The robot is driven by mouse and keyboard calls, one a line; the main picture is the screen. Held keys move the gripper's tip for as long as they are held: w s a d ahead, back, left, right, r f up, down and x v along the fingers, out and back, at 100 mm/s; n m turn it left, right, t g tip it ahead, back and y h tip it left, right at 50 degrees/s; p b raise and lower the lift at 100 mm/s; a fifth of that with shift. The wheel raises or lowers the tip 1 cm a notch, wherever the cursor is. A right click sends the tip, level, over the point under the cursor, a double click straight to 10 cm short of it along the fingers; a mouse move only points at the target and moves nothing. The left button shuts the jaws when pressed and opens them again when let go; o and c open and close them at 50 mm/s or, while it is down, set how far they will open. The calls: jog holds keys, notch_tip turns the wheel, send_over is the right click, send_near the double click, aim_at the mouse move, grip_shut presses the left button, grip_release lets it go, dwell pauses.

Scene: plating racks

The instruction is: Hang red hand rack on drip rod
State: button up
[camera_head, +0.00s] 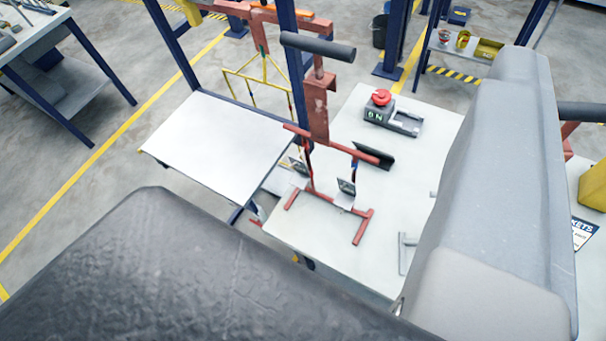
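A red hand rack (318,110) is upright at the white table in the middle, with a dark cylindrical handle (318,46) at its top. Its red crossbars carry small grey plates (346,187). I cannot tell whether its lower frame touches the table. A red-orange bar (290,21) runs between blue posts at the top; I cannot tell whether it is the drip rod. My gripper's fingers are not visible; large grey and dark parts of my own body fill the right and lower left.
A white table (410,185) holds a control box with a red button (381,97). A white panel (225,150) lies left of it, with a yellow wire frame (262,83) behind. Another dark handle (582,112) shows at right. Shelves (463,47) stand behind.

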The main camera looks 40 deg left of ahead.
jog(key=w+a+f+y+b, duration=0.1)
jog(key=w+a+f, duration=0.3)
jog(key=a+f, duration=0.45)
jog(key=w+a+f+y+b, duration=0.1)
jog(key=w+a+f, duration=0.3)
jog(key=a+f, duration=0.45)
send_near(326, 135)
jog(key=a+r, duration=0.3)
notch_tip(326, 135, down, 8)
jog(key=s+t+h+b, duration=0.1)
jog(key=t+h, duration=0.1)
jog(key=shift+s+f+t+b, duration=0.2)
jog(key=shift+s+t+b, duration=0.1)
jog(key=shift+s+b, duration=0.1)
jog(key=shift+w+d, duration=0.1)
jog(key=w+p, duration=0.1)
jog(key=w, duration=1.2)
jog(key=shift+w, duration=0.35)
